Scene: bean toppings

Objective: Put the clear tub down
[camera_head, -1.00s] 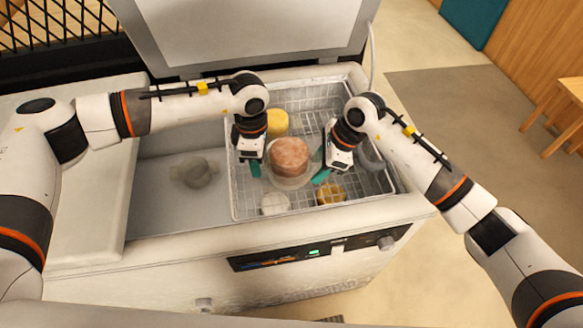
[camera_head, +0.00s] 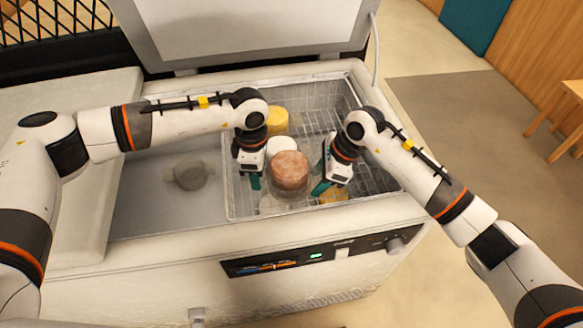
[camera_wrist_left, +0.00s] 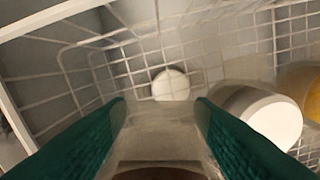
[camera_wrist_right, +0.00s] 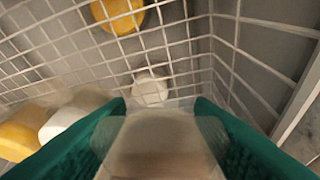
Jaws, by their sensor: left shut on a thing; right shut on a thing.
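The clear tub (camera_head: 290,188), with pinkish-brown contents, is upright over the front part of the wire basket (camera_head: 229,190) in the open chest freezer. My left gripper (camera_head: 255,182) is shut on its left side and my right gripper (camera_head: 321,187) on its right side. Parts of the tub's clear wall show between the green fingers in the left wrist view (camera_wrist_left: 165,130) and the right wrist view (camera_wrist_right: 160,125). Its underside is hidden, so I cannot tell whether it touches anything below.
A yellow tub (camera_head: 277,120) and a white-topped tub (camera_head: 283,148) stand behind it. Another white-topped tub (camera_head: 271,204) and a yellow item (camera_head: 333,196) lie low near the basket's front. A greyish item (camera_head: 190,174) sits in the left freezer bay. The lid (camera_head: 245,30) is up.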

